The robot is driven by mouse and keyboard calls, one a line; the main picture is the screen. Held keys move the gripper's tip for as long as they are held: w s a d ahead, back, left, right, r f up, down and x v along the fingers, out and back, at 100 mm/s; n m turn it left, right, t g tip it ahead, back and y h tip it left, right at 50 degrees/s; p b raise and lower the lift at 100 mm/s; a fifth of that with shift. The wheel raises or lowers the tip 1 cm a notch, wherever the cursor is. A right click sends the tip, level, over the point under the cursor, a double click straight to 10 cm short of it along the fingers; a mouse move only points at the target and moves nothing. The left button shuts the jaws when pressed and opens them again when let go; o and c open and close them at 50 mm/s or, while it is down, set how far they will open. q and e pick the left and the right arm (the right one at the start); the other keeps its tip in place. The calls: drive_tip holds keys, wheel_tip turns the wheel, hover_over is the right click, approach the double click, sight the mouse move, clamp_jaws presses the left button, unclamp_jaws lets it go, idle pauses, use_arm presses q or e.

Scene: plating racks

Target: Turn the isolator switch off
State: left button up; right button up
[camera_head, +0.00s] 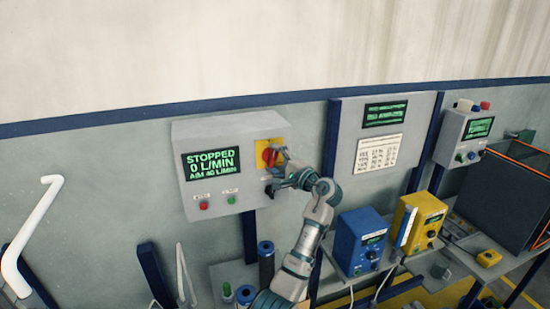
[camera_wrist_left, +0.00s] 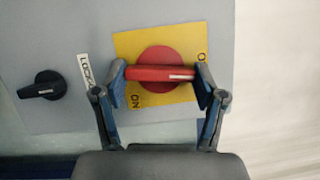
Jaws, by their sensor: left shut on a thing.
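The isolator switch (camera_head: 268,155) is a red rotary knob on a yellow plate, at the right side of a grey control box (camera_head: 226,135). In the left wrist view the red knob (camera_wrist_left: 160,73) has a bar handle lying across the picture, with a white mark near its right end. "ON" reads at the plate's lower left; part of an "O" shows at the upper right. My left gripper (camera_head: 279,168) is at the switch; in the wrist view its fingers (camera_wrist_left: 161,76) are shut on the handle's two ends. My right gripper is not in view.
The box's display (camera_head: 212,163) reads "STOPPED 0 L/MIN, AIM 40 L/MIN", above red and green buttons. A black knob (camera_wrist_left: 43,86) sits left of the switch in the wrist view. Blue (camera_head: 361,240) and yellow (camera_head: 420,222) units stand on the bench to the right.

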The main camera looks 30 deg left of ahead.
use_arm(q)
drive_tip(key=shift+f+n+h+p, duration=0.15)
drive_tip(key=shift+n+h+p, duration=0.15)
drive_tip(key=shift+n, duration=0.5)
drive_tip(key=shift+f, duration=0.15)
drive_tip(key=o, duration=1.1)
drive_tip(key=shift+o, duration=0.2)
drive_tip(key=shift+r, duration=0.2)
drive_tip(key=shift+d, duration=0.15)
drive_tip(key=v, duration=1.1)
drive_tip(key=shift+d, duration=0.45)
drive_tip(key=shift+a, duration=0.15)
